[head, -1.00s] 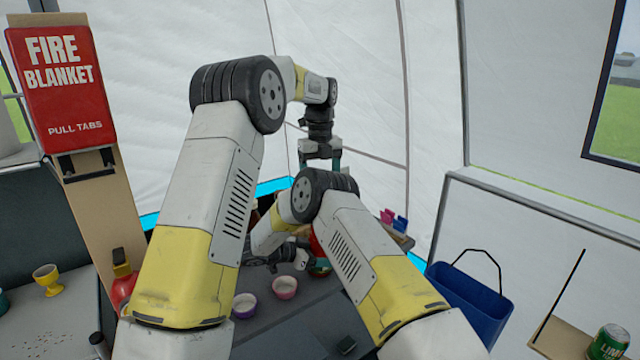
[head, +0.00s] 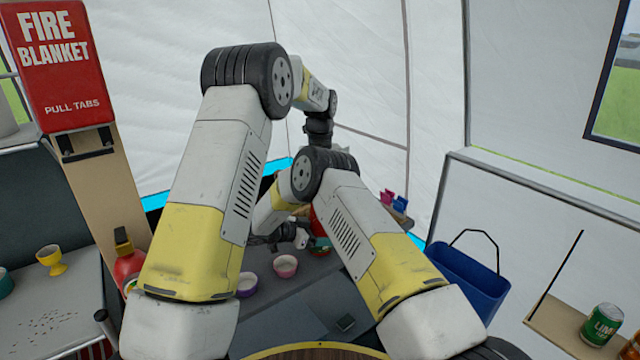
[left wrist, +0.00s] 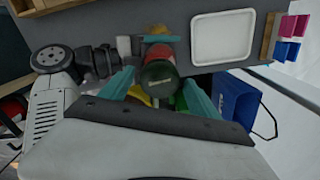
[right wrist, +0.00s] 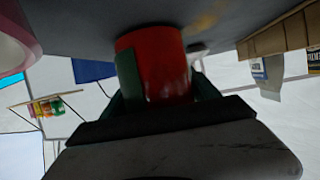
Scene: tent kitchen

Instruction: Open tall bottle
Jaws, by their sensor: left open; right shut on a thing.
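The tall bottle is red; in the head view its body (head: 319,228) is partly hidden behind my right arm. In the right wrist view the red bottle (right wrist: 165,62) stands between the green fingers of my right gripper (right wrist: 160,85), which is shut on it. In the left wrist view I look down on the bottle's dark round top (left wrist: 158,76). My left gripper (left wrist: 160,88) is open, with one teal finger on each side of the top; I cannot tell whether they touch it.
Two small bowls, one purple (head: 247,285) and one pink (head: 285,266), stand on the grey counter left of the bottle. A white tray (left wrist: 222,38) lies near the bottle. A blue bin (head: 468,282) is at the right. Pink and blue items (head: 393,200) stand behind.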

